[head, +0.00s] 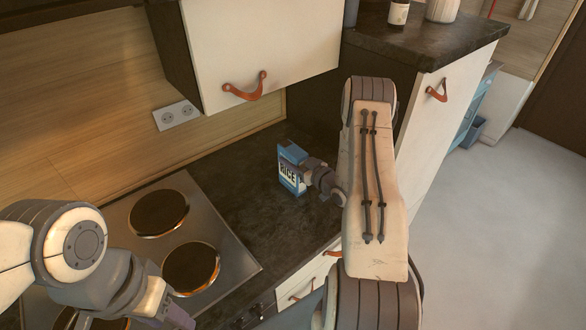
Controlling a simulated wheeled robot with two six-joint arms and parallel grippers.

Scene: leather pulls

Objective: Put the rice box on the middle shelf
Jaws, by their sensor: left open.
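The rice box (291,170), blue and white with "RICE" on its front, is upright over the dark counter, beyond the stove. My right gripper (309,174) is at the box's right side, its fingers against or very near it. The fingertips are partly hidden, so I cannot tell whether they grip it, nor whether the box rests on the counter. My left gripper (178,318) is at the bottom edge of the head view, low near the stove's front, open and partly cut off. No middle shelf can be made out.
A white wall cabinet (262,45) with a leather pull (246,88) hangs above the counter (232,185). The stove (215,235) has several round plates. A tall cabinet (428,115) with a dark top stands at right, bearing jars. Open floor (490,230) lies right.

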